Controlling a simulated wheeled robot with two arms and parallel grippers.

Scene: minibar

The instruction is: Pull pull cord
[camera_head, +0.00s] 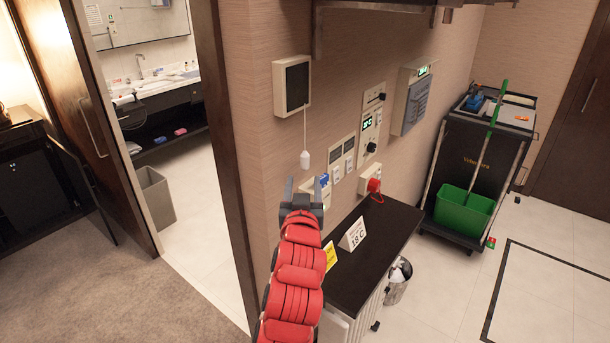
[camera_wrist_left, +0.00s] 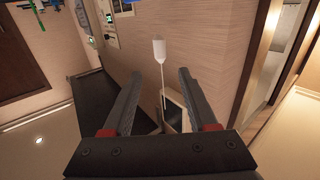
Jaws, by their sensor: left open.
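The pull cord's white bell-shaped handle (camera_head: 305,159) hangs on a thin cord below a square wall box (camera_head: 291,85) with a dark face. My left gripper (camera_head: 304,187) is open and empty, just below the handle in the head view. In the left wrist view, which shows the wall upside down, the handle (camera_wrist_left: 159,49) appears between the lines of the two fingers, beyond the tips of the gripper (camera_wrist_left: 158,72). The cord runs between the fingers toward the box (camera_wrist_left: 175,112). No finger clearly touches the handle. My right gripper is not in view.
A dark counter (camera_head: 374,238) with small signs stands right of my left arm. Wall panels (camera_head: 370,120) and a red switch (camera_head: 374,185) sit right of the cord. A door frame (camera_head: 222,130) is to the left. A cleaning cart (camera_head: 480,165) stands farther right.

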